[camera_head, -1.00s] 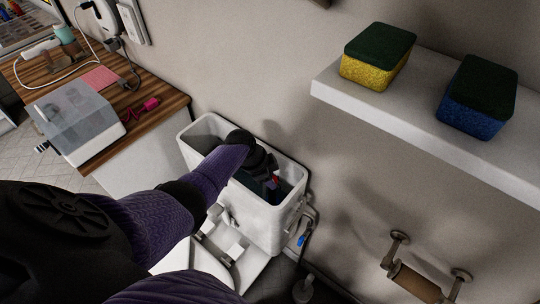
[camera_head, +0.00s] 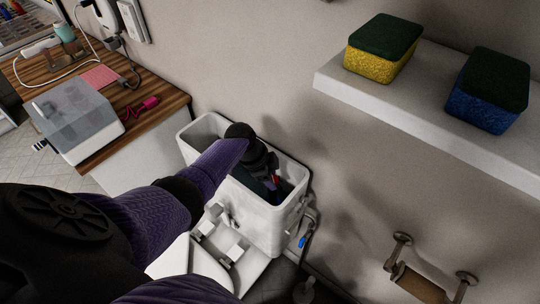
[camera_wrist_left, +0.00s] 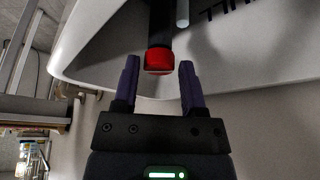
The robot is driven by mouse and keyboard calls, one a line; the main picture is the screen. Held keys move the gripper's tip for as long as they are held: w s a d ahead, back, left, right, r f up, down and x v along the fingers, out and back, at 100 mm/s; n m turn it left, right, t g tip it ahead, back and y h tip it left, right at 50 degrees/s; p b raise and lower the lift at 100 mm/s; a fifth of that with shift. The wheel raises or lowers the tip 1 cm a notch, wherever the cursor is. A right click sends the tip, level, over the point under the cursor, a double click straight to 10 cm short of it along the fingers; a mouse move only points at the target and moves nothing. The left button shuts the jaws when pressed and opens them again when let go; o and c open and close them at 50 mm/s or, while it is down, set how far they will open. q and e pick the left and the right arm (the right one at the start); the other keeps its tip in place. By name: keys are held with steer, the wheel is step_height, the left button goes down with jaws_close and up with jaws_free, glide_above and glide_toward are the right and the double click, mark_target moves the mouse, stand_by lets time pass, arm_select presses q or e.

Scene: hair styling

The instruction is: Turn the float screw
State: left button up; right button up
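The open white cistern (camera_head: 262,227) of the toilet stands against the wall, and my left arm reaches down into it. My left gripper (camera_head: 270,181) is inside, mostly hidden by my wrist. Narrow gaps show between cap and fingers. My right gripper is not in view.
The cistern walls close around my left wrist. A white shelf (camera_head: 395,108) with a yellow sponge (camera_head: 383,50) and a blue sponge (camera_head: 487,90) juts out at upper right. A wooden counter (camera_head: 165,109) stands left, and a paper holder (camera_head: 420,283) is on the wall at lower right.

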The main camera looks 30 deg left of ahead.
arm_select(q)
steer(key=shift+o, duration=1.1)
steer(key=p+v, duration=0.5)
steer(key=v, duration=0.5)
